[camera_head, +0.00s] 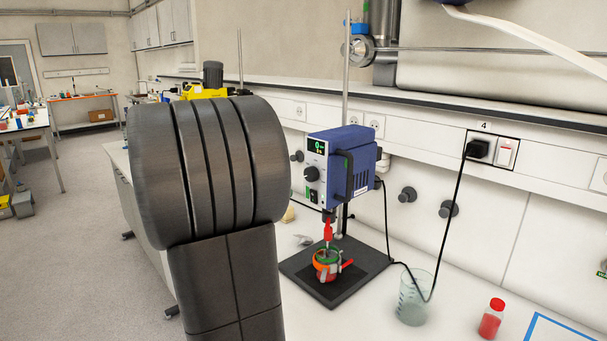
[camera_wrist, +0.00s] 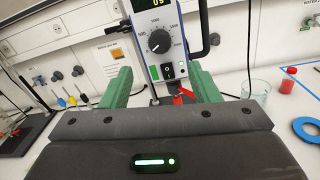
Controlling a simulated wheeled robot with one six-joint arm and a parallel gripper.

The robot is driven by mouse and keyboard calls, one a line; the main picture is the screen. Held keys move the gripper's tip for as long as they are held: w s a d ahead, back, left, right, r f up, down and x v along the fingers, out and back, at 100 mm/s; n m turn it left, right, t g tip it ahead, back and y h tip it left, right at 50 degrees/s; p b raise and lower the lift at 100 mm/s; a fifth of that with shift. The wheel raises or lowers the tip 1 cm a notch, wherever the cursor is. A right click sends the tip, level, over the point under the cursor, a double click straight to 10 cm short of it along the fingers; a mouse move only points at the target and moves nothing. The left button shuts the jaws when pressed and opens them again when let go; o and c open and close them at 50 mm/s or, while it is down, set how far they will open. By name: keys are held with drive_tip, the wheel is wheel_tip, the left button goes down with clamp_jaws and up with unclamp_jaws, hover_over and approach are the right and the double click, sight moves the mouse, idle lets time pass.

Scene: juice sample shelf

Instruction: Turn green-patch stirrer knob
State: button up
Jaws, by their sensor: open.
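The stirrer (camera_head: 345,160) is a blue box with a white front, held on an upright rod in the head view. Its black knob (camera_head: 311,174) sits on the front below a lit display. In the wrist view the knob (camera_wrist: 159,42) faces me, with a printed dial around it and a white pointer mark. A small green patch (camera_wrist: 154,73) shows below the knob, beside a black rocker switch (camera_wrist: 168,71). My gripper (camera_wrist: 160,70) is open and empty. Its green fingers stand apart, left and right below the knob, not touching it. In the head view my arm hides the gripper.
A red-and-green vessel (camera_head: 327,264) stands under the stirrer on a black base plate (camera_head: 345,295). A glass beaker (camera_head: 414,297) and a red-filled bottle (camera_head: 491,319) stand to the right. A black cable (camera_head: 455,220) hangs from the wall socket to the bench.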

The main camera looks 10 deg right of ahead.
sight(308, 176)
drive_tip(key=p+x, duration=0.2)
drive_tip(key=x, duration=0.8)
drive_tip(key=shift+w+d, duration=0.15)
drive_tip(key=shift+d, duration=0.05)
drive_tip(key=c, duration=1)
